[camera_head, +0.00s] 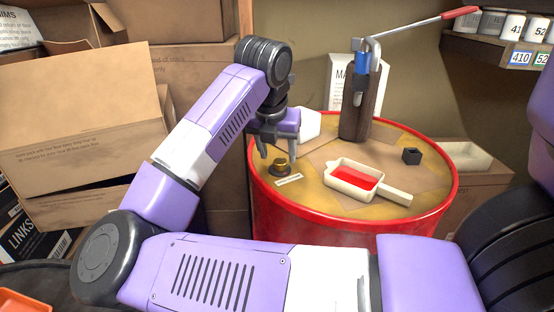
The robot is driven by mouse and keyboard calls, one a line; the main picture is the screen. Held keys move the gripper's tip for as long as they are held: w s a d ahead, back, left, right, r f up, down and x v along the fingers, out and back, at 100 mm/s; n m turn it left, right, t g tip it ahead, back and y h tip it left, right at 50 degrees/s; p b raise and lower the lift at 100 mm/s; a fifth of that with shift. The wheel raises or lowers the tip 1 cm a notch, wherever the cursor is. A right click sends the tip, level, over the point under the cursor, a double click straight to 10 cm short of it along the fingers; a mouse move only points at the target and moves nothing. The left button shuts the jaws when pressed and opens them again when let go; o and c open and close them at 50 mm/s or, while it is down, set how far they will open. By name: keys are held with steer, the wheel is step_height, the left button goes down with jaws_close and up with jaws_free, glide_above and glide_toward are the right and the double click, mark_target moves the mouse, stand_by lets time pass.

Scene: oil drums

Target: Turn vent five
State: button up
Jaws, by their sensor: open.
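A small brass-coloured vent cap (281,166) sits on the top of a red-rimmed oil drum (392,215), towards its left side. A small white label (288,180) lies just in front of it, with writing too small to read. My gripper (279,154) points down at the cap from above, with its fingers apart and the cap below and between them. I cannot tell whether the fingers touch the cap. No other vent on the drum can be made out clearly.
A white scoop-like tray with red inside (352,181), a black cube (412,156) and a hand pump (361,95) with a red-tipped lever stand on the drum. Cardboard boxes (80,135) fill the left. A shelf with cans (500,45) is at upper right.

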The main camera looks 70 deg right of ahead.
mark_target(280, 164)
steer(key=shift+x, duration=1.4)
jaws_close()
